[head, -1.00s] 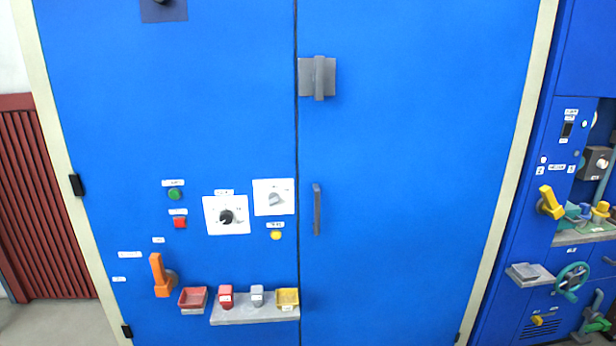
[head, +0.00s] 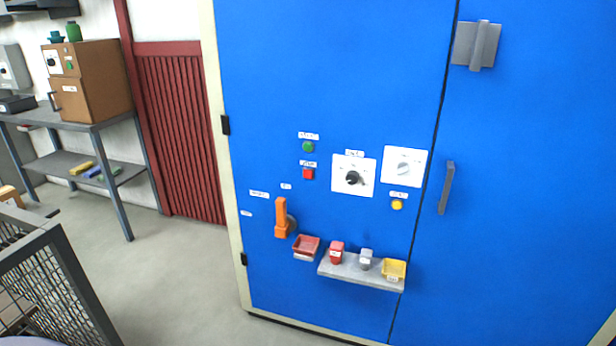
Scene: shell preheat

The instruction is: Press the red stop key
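The red stop key (head: 308,173) is a small square button on the left door of the blue cabinet (head: 330,70). A white label sits just above it, and a round green button (head: 308,146) is above that. A white panel with a black dial (head: 353,177) is to its right. Nothing covers the red key. Neither of my grippers shows in the head view.
An orange lever (head: 281,218), a red tray (head: 306,246) and a small grey shelf (head: 360,272) with padlock-like items stick out below the key. A wire-mesh cart (head: 55,285) stands at lower left. A grey workbench (head: 95,126) is behind. Floor before the cabinet's left side is clear.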

